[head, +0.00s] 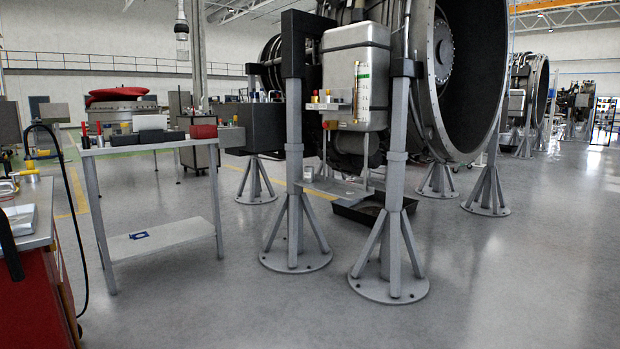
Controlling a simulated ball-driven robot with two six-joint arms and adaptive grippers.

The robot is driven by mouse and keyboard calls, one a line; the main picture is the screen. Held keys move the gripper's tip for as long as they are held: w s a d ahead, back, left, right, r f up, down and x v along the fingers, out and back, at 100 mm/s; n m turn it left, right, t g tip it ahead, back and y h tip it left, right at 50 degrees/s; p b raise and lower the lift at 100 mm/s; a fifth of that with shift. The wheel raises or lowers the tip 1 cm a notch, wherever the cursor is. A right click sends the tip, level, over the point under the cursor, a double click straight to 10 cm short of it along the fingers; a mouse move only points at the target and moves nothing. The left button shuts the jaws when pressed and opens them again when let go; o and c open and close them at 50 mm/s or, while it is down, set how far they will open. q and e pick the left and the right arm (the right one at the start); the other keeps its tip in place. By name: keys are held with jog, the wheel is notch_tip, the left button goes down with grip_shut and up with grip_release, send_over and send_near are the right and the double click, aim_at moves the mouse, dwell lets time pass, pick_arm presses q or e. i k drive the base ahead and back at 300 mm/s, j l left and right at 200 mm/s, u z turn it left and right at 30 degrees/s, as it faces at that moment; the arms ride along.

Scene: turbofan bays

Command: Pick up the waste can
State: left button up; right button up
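I cannot make out for certain which object is the waste can. A small pale can-like container (308,172) stands on the low grey step plate (335,190) under the engine, between two stand legs. It is too small to read any label. Neither of my grippers shows in the head view, so nothing is seen held.
Grey tripod stands (295,240) and (392,250) carry the engine (440,80) and block the near side of the step plate. A dark drip tray (360,212) lies behind them. A red cabinet (40,300) stands at the left. The floor at front and right is clear.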

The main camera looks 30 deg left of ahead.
aim_at(309, 170)
jog(key=i+j+u, duration=0.35)
jog(key=i, duration=0.15)
jog(key=i+j+u, duration=0.4)
jog(key=i, duration=0.4)
jog(key=i+u, duration=0.45)
jog(key=i, duration=0.4)
jog(key=i+l+u, duration=0.2)
jog(key=i+u, duration=0.2)
jog(key=i, duration=0.45)
jog(key=i+u, duration=0.1)
jog(key=i, duration=1.45)
